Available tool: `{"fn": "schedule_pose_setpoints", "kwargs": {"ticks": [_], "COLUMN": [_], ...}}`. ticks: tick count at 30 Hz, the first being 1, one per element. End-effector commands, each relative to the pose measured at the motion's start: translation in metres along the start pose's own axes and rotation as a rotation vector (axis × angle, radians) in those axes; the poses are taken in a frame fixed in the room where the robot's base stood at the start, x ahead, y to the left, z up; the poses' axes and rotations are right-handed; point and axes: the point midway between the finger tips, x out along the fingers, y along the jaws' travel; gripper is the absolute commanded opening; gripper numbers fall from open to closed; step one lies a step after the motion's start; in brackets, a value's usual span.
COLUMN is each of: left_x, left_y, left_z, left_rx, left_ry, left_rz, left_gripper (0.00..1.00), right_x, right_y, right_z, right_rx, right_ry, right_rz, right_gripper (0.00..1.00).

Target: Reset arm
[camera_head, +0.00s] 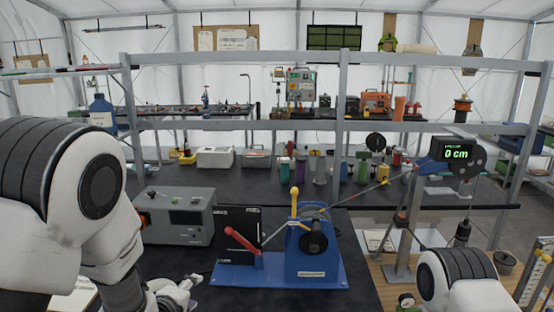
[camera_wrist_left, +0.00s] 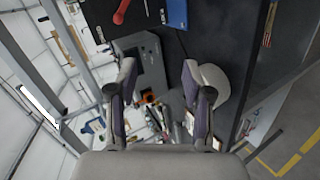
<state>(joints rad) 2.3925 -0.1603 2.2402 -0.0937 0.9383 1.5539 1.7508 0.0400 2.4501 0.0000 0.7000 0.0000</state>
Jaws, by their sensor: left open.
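My left arm comes in large at the left of the head view. My left gripper (camera_head: 178,292) shows small and pale low beside it, partly hidden by the arm. In the left wrist view the left gripper (camera_wrist_left: 157,78) has its two fingers wide apart with nothing held between them. My right arm shows only as a white and black joint at the bottom right of the head view; its gripper is out of the picture.
A blue winch stand (camera_head: 290,265) with a red lever and a yellow handle sits on the black bench. A grey control box (camera_head: 178,215) stands left of it. A display reading 0 cm (camera_head: 458,153) is at the right. Shelves with several bottles and instruments stand behind.

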Motion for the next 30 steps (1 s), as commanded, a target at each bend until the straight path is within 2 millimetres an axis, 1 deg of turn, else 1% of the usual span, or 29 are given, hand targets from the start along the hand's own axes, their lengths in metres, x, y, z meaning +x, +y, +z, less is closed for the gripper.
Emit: {"fn": "schedule_pose_setpoints", "kwargs": {"ticks": [1, 5, 8, 11, 12, 14, 16, 17, 18, 20, 21, 23, 24, 25, 27, 30], "left_x": [0.003, 0.009, 0.011, 0.01, 0.009, 0.004, -0.005, -0.01, -0.02, -0.043, -0.061, -0.094, -0.116, -0.129, -0.147, -0.158], "left_y": [-0.013, -0.046, -0.081, -0.122, -0.14, -0.17, -0.213, -0.233, -0.263, -0.311, -0.343, -0.386, -0.407, -0.415, -0.42, -0.424], "left_z": [0.001, 0.005, 0.008, 0.012, 0.014, 0.017, 0.021, 0.024, 0.027, 0.034, 0.039, 0.045, 0.049, 0.051, 0.052, 0.053], "left_rx": [-0.007, -0.026, -0.047, -0.072, -0.079, -0.082, -0.062, -0.047, -0.013, 0.074, 0.149, 0.298, 0.42, 0.51, 0.715, 0.944], "left_ry": [-0.004, -0.012, -0.019, -0.025, -0.028, -0.032, -0.045, -0.053, -0.07, -0.118, -0.164, -0.266, -0.357, -0.423, -0.562, -0.717], "left_rz": [-0.021, -0.078, -0.139, -0.214, -0.249, -0.309, -0.397, -0.439, -0.504, -0.617, -0.692, -0.803, -0.859, -0.882, -0.887, -0.856], "left_gripper": [0.5, 0.5, 0.5, 0.5, 0.5, 0.5, 0.5, 0.5, 0.5, 0.5, 0.5, 0.5, 0.5, 0.5, 0.5, 0.5], "right_x": [0.002, 0.004, 0.006, 0.008, 0.009, 0.011, 0.013, 0.014, 0.016, 0.019, 0.021, 0.023, 0.023, 0.023, 0.022, 0.022], "right_y": [0.0, 0.0, 0.0, 0.0, 0.0, 0.0, 0.0, 0.0, 0.0, 0.0, 0.0, 0.0, 0.0, 0.0, 0.0, 0.0], "right_z": [0.0, 0.0, 0.0, 0.0, 0.0, 0.0, 0.0, 0.0, 0.0, 0.0, 0.0, 0.0, 0.0, 0.0, 0.0, 0.0], "right_rx": [0.0, 0.0, 0.0, 0.0, 0.0, 0.0, 0.0, 0.0, 0.0, 0.0, 0.0, 0.0, 0.0, 0.0, 0.0, 0.0], "right_ry": [0.0, 0.0, 0.0, -0.001, -0.001, -0.001, -0.001, -0.001, -0.001, -0.001, -0.001, -0.001, -0.001, -0.001, -0.001, -0.001], "right_rz": [0.0, 0.0, 0.0, 0.0, 0.0, 0.0, 0.0, 0.0, 0.0, 0.0, 0.0, 0.0, 0.0, 0.0, 0.0, 0.0], "right_gripper": [0.0, 0.0, 0.0, 0.0, 0.0, 0.0, 0.0, 0.0, 0.0, 0.0, 0.0, 0.0, 0.0, 0.0, 0.0, 0.0]}}
